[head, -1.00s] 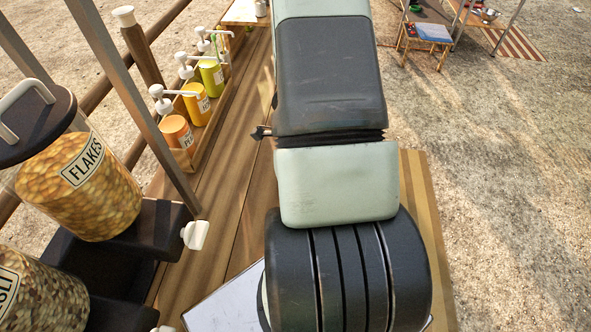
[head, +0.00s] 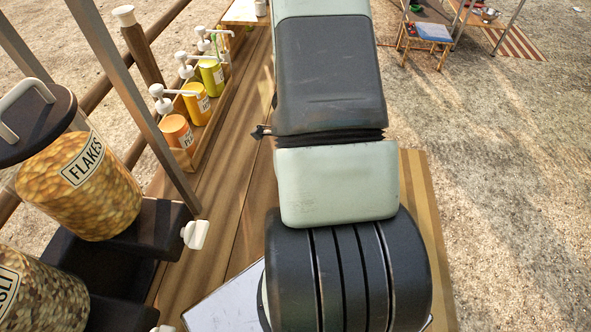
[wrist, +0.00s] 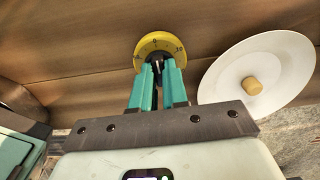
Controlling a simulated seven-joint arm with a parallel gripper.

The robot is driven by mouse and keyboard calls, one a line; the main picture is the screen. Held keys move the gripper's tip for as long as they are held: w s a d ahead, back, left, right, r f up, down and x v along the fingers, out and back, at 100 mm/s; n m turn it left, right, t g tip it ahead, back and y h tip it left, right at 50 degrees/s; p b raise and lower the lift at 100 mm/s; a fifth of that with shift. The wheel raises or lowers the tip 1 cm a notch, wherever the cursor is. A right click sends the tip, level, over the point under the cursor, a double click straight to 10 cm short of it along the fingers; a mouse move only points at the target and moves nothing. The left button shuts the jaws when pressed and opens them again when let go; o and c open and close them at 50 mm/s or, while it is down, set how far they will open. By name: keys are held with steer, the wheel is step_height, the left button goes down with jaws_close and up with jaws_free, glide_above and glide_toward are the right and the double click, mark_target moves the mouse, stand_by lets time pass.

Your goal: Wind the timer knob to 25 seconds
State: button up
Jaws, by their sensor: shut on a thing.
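Where the knob points cannot be made out. In the head view my arm hides the timer and the gripper.
A white disc (wrist: 228,80) with a wooden knob lies right of the fingers in the wrist view. In the head view, a flakes dispenser (head: 110,205) stands left and a rack of pump bottles (head: 196,105) stands behind. Wooden boards (head: 225,215) between are clear.

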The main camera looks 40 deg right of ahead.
steer(key=shift+m, duration=1.2)
steer(key=shift+m, duration=1.2)
steer(key=shift+m, duration=1.2)
steer(key=shift+m, duration=1.2)
